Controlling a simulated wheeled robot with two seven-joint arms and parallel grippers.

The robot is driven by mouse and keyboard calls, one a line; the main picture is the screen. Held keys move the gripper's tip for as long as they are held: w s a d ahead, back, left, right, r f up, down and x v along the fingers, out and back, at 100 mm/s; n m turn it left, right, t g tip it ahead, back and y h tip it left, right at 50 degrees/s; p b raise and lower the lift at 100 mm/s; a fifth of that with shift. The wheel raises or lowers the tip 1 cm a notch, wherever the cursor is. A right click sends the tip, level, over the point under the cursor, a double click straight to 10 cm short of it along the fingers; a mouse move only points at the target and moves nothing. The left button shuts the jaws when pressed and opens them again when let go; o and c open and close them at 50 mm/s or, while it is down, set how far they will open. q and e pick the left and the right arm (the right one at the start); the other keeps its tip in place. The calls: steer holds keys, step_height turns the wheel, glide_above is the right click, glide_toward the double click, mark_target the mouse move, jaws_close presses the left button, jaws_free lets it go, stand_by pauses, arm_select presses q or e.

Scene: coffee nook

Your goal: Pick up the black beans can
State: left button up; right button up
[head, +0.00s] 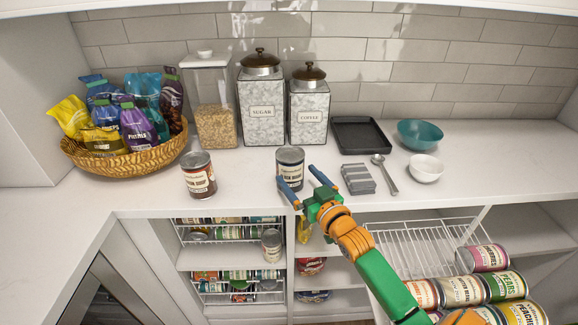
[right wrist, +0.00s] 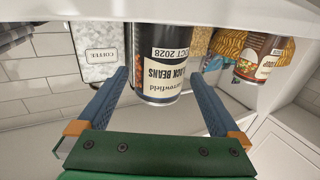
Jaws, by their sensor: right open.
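The black beans can (head: 290,168) stands upright on the white counter near its front edge, in front of the coffee canister. It has a dark label with a pale band. My right gripper (head: 299,174) is open, with its two blue fingers pointing at the can. In the right wrist view the can (right wrist: 162,65) appears upside down, its far end between the tips of the fingers of my right gripper (right wrist: 158,82). I cannot tell whether a finger touches it. My left gripper is not in view.
Another can (head: 198,175) stands to the left on the counter. Sugar (head: 262,105) and coffee (head: 308,110) canisters stand behind. A wire rack (head: 425,245) holds several cans below.

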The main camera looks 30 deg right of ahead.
mark_target(298, 165)
steer(key=w, duration=0.3)
steer(key=shift+w+d+f, duration=0.1)
steer(key=shift+w+d, duration=0.1)
steer(key=shift+w, duration=0.2)
steer(key=shift+s, duration=0.2)
steer(key=c, duration=0.7)
steer(key=shift+w, duration=0.1)
steer(key=c, duration=0.8)
step_height(298, 165, up, 3)
steer(key=shift+r, duration=0.2)
steer(key=shift+c, duration=0.2)
steer(key=s+r, duration=0.1)
steer(key=r, duration=0.1)
steer(key=s+d+r, duration=0.1)
steer(key=s+r, duration=0.1)
steer(key=s+d+r, duration=0.1)
steer(key=s+r, duration=0.1)
steer(key=shift+d+r, duration=0.1)
steer(key=shift+d, duration=0.05)
steer(key=s+d+r+b, duration=0.1)
steer(key=s+d+r, duration=0.2)
steer(key=s, duration=0.3)
steer(key=shift+s+d, duration=0.2)
steer(key=shift+s, duration=0.2)
steer(key=shift+s+d+r, duration=0.2)
steer(key=shift+s+r, duration=0.1)
steer(key=shift+s, duration=0.1)
